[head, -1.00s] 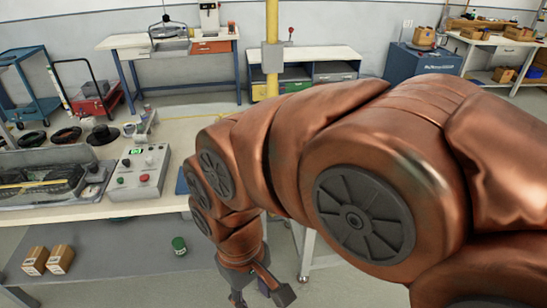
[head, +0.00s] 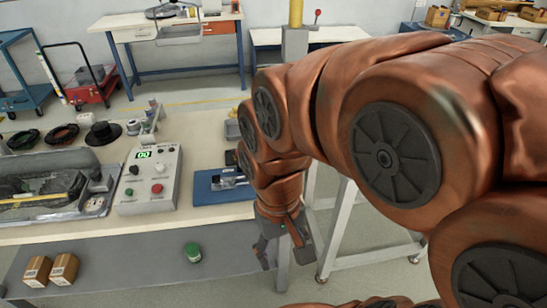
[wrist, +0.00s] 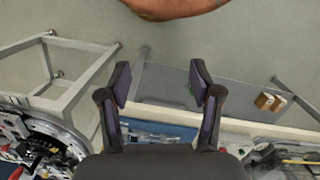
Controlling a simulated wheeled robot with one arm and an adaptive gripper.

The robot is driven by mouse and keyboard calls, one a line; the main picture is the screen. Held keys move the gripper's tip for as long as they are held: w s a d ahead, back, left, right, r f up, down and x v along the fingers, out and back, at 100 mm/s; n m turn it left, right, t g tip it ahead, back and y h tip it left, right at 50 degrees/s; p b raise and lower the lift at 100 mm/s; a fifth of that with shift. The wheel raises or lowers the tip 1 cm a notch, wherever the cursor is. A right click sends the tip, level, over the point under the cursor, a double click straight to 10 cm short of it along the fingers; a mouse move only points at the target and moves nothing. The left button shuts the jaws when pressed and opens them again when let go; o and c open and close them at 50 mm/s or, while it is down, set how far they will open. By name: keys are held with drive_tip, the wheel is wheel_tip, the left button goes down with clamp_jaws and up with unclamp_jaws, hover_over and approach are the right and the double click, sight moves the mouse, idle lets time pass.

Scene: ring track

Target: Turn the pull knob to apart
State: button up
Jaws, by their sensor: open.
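A grey control box (head: 150,180) stands on the bench in the head view. It has a green display, a black knob (head: 134,170), a pale knob (head: 159,169) and a red button (head: 157,188). I cannot tell which part, if any, is the pull knob. My gripper (head: 284,246) hangs at the bench's front edge, right of the box and apart from it. In the wrist view my gripper (wrist: 160,85) is open and empty, its two dark fingers well apart over the lower shelf and bench edge. My arm hides the bench's right part in the head view.
A blue tray (head: 222,185) lies right of the box, and a grey tray (head: 50,190) lies left of it. A green can (head: 193,252) and two cardboard boxes (head: 50,270) sit on the lower shelf. A round mechanism (wrist: 45,140) shows at the wrist view's lower left.

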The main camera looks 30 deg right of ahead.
drive_tip(key=w+d+f+m+b, duration=0.2)
drive_tip(key=w+d+m, duration=0.3)
drive_tip(key=w, duration=0.6)
drive_tip(key=w+d+f+m+t+b, duration=0.1)
drive_tip(key=w+d+f+m+b, duration=0.2)
drive_tip(key=w+d+m, duration=0.3)
drive_tip(key=w+d+f+m+b, duration=0.3)
drive_tip(key=w+d+f+m, duration=0.2)
drive_tip(key=w+d, duration=0.6)
drive_tip(key=shift+w+d+m+t, duration=0.15)
drive_tip(key=shift+w+m, duration=0.2)
drive_tip(key=shift+w, duration=1.25)
drive_tip(key=shift+w+d+m+t, duration=0.15)
drive_tip(key=shift+w+m, duration=0.2)
drive_tip(key=shift+w, duration=1.2)
drive_tip(key=shift+w+d+f+m, duration=0.15)
drive_tip(key=shift+w+f+m, duration=0.2)
drive_tip(key=shift+f, duration=0.15)
drive_tip(key=shift+f+p, duration=0.55)
drive_tip(key=shift+f, duration=3.2)
drive_tip(key=c, duration=1.1)
